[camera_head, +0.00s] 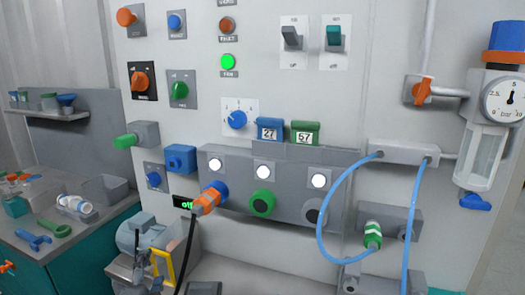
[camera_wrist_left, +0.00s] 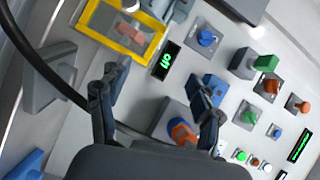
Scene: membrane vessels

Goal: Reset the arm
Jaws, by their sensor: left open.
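My left gripper (camera_head: 148,275) is low at the left of the head view, in front of the panel near a yellow frame (camera_head: 163,266). In the left wrist view its two dark fingers (camera_wrist_left: 154,108) stand wide apart with nothing between the tips. An orange plug (camera_head: 207,197) with a black cable sits in a blue socket on the panel. It also shows in the left wrist view (camera_wrist_left: 181,131), behind the fingers and partly covered by the gripper. My right gripper does not show.
The black cable (camera_head: 187,250) hangs from the plug close to my left gripper. A blue hose (camera_head: 322,215) loops at the right. A gauge unit (camera_head: 490,125) is at the far right. A workbench (camera_head: 85,236) with trays and tools stands at the left.

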